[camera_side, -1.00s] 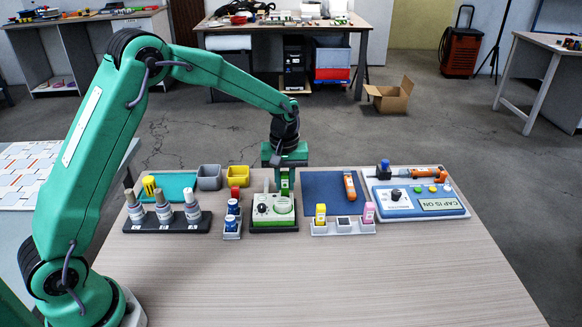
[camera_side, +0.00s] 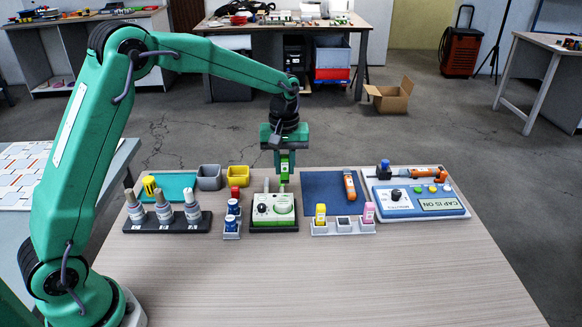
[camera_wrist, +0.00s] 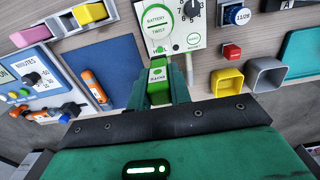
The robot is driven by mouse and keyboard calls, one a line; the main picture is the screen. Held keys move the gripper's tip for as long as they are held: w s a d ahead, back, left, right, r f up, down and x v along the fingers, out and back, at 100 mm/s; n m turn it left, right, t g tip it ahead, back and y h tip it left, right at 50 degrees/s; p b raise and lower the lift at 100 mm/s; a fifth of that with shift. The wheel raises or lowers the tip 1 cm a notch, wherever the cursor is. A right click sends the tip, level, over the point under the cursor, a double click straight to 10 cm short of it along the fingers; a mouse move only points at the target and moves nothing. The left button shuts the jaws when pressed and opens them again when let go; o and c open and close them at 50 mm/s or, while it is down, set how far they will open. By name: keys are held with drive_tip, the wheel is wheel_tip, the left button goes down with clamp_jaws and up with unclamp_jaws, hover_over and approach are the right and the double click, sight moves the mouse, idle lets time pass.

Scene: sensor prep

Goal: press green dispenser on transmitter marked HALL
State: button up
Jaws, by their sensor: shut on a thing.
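My gripper (camera_side: 284,172) is shut on a green dispenser (camera_side: 284,161), a small block with a white label. In the wrist view the dispenser (camera_wrist: 158,78) sits between the fingers; I cannot read its label surely.
A rack (camera_side: 344,232) holds yellow and pink blocks. A dark blue mat (camera_side: 322,196) lies right. Behind are grey (camera_side: 209,184) and yellow (camera_side: 238,182) bins. The table's front (camera_side: 320,280) is clear.

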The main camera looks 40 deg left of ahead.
drive_tip(key=shift+r, duration=1.45)
drive_tip(key=shift+d, duration=0.15)
